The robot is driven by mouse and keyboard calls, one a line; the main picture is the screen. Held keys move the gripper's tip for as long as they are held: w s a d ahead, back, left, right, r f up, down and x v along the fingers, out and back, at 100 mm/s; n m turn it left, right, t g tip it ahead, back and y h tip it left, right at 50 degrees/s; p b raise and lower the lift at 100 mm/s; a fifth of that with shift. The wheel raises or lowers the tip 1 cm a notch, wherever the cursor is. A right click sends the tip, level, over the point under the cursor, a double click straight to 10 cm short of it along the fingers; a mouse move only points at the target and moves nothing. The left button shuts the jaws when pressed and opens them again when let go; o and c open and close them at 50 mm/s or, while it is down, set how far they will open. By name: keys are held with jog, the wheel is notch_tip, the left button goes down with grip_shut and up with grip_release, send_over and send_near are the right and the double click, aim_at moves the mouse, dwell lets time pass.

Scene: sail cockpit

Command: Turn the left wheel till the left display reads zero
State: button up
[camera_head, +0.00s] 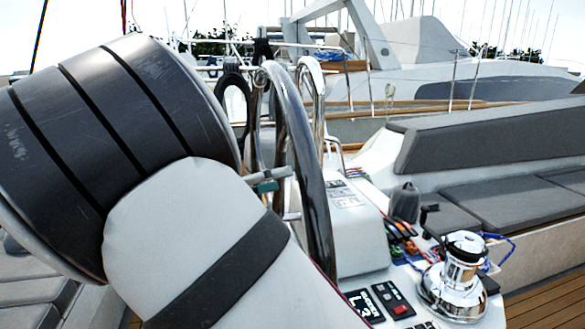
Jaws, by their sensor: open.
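A steering wheel (318,200) with a dark rim stands upright in the middle, seen nearly edge-on. A short metal hub or shaft (280,174) shows at its left side. The lower left of the wheel is hidden behind my arm. A small black panel (365,306) with white characters sits on the white console at the bottom. It may be a display; its characters are too small to read surely. My gripper does not show; my own large arm links fill the left side.
A chrome winch (457,280) with blue rope stands on the console at right. A panel with a red button (398,301) is beside the black panel. Curved steel rails (317,100) rise behind the wheel. Grey cushioned seats (510,197) line the right side. Wooden deck shows at lower right.

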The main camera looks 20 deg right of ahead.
aim_at(298, 173)
jog(key=p+x, duration=0.1)
jog(key=x, duration=0.7)
jog(key=shift+s, duration=0.1)
